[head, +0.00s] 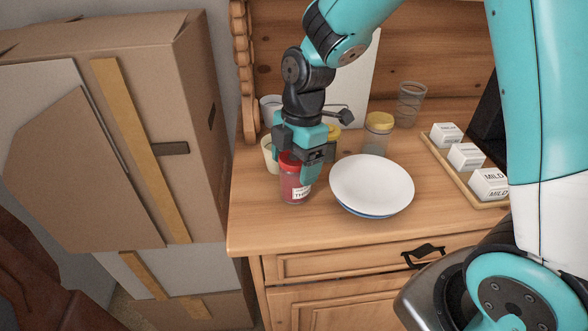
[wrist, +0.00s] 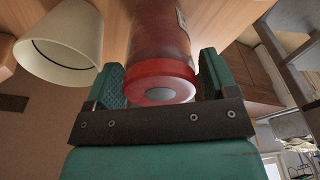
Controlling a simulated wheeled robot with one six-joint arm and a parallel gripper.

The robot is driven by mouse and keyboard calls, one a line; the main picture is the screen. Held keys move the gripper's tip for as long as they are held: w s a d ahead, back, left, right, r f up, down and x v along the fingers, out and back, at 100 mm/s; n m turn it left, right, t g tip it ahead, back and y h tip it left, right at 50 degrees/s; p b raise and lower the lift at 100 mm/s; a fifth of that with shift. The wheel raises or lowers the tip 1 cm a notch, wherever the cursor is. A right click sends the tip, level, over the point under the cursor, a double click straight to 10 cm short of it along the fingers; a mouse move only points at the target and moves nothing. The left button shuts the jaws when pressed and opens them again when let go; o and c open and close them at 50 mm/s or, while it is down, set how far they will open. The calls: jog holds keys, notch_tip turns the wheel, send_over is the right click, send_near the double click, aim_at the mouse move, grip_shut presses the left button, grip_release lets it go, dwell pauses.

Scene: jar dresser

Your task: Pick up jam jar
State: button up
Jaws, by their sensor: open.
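The jam jar (head: 295,188) has a red lid, dark red contents and a pale label. It stands upright near the left front of the wooden dresser top. My gripper (head: 296,165) is over it from above, with its teal fingers open on either side of the lid. In the wrist view the jam jar (wrist: 160,50) is between the two open fingers of my gripper (wrist: 160,82), lid towards the palm. Narrow gaps seem to show beside the lid. My gripper hides part of the lid in the head view.
A white bowl (head: 372,184) stands close to the right of the jar. A cream cup (wrist: 65,42) is close beside the gripper. Behind are a yellow-lidded jar (head: 378,134) and a glass (head: 409,104). A tray (head: 455,180) of white boxes lies right. Cardboard boxes (head: 60,180) stand left.

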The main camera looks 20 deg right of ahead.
jog(key=shift+a+f, duration=0.1)
jog(key=shift+f, duration=0.75)
jog(key=c, duration=0.9)
jog(key=shift+r, duration=0.1)
notch_tip(320, 180, up, 18)
jog(key=b, duration=0.4)
